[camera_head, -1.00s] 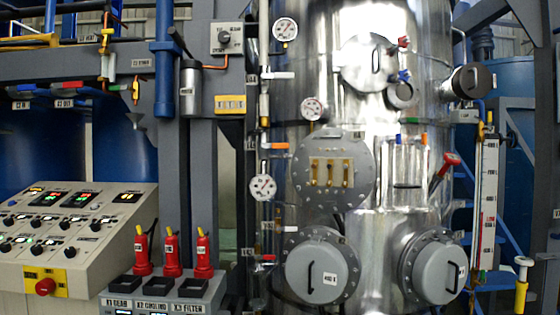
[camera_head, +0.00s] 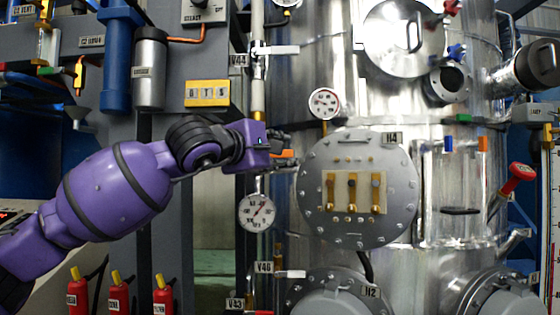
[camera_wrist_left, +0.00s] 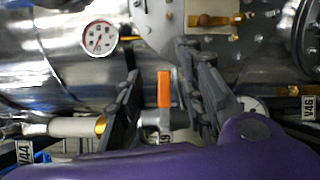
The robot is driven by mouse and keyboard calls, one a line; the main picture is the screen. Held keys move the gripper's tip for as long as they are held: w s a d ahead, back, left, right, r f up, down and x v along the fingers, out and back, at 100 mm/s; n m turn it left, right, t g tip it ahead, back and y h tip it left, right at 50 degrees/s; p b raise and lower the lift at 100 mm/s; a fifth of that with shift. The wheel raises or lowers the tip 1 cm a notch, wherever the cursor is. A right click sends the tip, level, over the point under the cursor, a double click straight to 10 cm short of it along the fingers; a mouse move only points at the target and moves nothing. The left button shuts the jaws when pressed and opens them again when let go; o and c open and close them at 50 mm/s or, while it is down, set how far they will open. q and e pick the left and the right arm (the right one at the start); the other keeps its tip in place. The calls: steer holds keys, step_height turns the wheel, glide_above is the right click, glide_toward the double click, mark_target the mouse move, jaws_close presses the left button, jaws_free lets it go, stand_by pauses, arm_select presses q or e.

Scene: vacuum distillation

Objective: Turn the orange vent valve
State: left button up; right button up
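The orange vent valve handle (camera_head: 283,153) shows just beyond my left gripper (camera_head: 276,150) in the head view, on the vertical pipe left of the steel vessel. In the left wrist view the orange handle (camera_wrist_left: 164,89) stands between the two dark fingers of my left gripper (camera_wrist_left: 162,88). The fingers are open, one on each side of the handle, with a gap on both sides. I cannot tell how deep between the fingers the handle sits. My purple left arm hides part of the pipe in the head view. My right gripper is in neither current view.
A dial gauge (camera_head: 257,212) sits just below the gripper on the same pipe. Another gauge (camera_head: 324,103) and a round bolted flange (camera_head: 400,190) are to the right. A white-handled valve (camera_head: 280,50) is above; another white handle (camera_head: 291,274) is below.

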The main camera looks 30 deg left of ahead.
arm_select(q)
steer(key=w+a+y, duration=0.1)
steer(key=w, duration=0.1)
steer(key=w+a+y+p, duration=0.1)
steer(key=w+a, duration=0.1)
steer(key=w+a+p, duration=0.1)
steer(key=w+a, duration=0.1)
steer(key=w, duration=0.1)
steer(key=shift+w+y, duration=0.1)
steer(key=shift+y, duration=0.3)
steer(key=shift+w+f, duration=0.2)
steer(key=shift+f, duration=0.05)
arm_select(e)
steer(key=shift+w+a+r, duration=0.25)
steer(key=shift+a+r, duration=0.05)
steer(key=shift+r, duration=0.15)
steer(key=shift+w+a+r, duration=0.25)
steer(key=shift+a+r, duration=0.05)
steer(key=shift+r, duration=0.15)
arm_select(q)
steer(key=c, duration=0.9)
jaws_close()
arm_select(e)
steer(key=shift+s+r, duration=0.1)
steer(key=shift+r, duration=0.05)
steer(key=shift+d, duration=0.1)
